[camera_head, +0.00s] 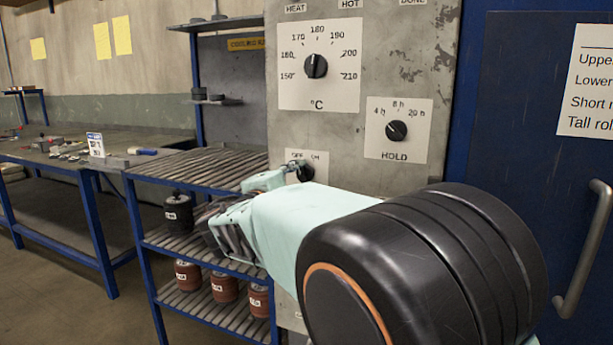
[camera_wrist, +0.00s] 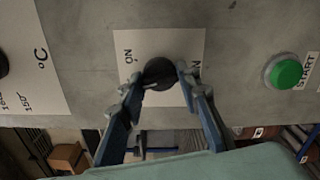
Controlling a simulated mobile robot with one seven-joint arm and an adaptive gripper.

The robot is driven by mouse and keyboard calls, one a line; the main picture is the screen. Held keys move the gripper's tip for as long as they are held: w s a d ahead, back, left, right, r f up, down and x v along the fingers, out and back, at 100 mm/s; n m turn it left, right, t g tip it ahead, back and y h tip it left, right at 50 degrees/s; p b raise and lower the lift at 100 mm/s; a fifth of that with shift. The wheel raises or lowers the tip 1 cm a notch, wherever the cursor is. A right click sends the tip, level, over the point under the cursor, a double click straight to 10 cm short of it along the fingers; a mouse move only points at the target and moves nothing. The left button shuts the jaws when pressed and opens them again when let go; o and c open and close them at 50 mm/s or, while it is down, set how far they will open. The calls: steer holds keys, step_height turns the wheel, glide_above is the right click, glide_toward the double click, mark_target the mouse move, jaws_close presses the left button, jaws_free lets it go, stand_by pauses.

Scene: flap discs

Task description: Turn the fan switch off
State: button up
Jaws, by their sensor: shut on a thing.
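The fan switch is a black round knob (camera_head: 306,172) on a white plate on the grey panel, below the temperature dial. The words OFF and ON show above it in the head view. In the wrist view the knob (camera_wrist: 158,72) sits between my two blue fingers, with ON beside it and OFF hidden. A label ending in N is partly covered by a finger. My gripper (camera_wrist: 164,78) is shut on the knob; its fingertips (camera_head: 293,171) reach the panel from the left in the head view. I cannot tell which way the knob points.
A temperature dial (camera_head: 316,66) and a HOLD dial (camera_head: 396,131) are above the switch. A green START button (camera_wrist: 286,73) shows in the wrist view. A blue rack (camera_head: 160,240) with rolls stands left of the panel, and a door handle (camera_head: 583,250) is at the right.

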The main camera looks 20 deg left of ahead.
steer(key=shift+n+p, duration=0.55)
steer(key=shift+n, duration=0.95)
steer(key=o, duration=1.2)
steer(key=s+a, duration=0.1)
steer(key=s, duration=1.1)
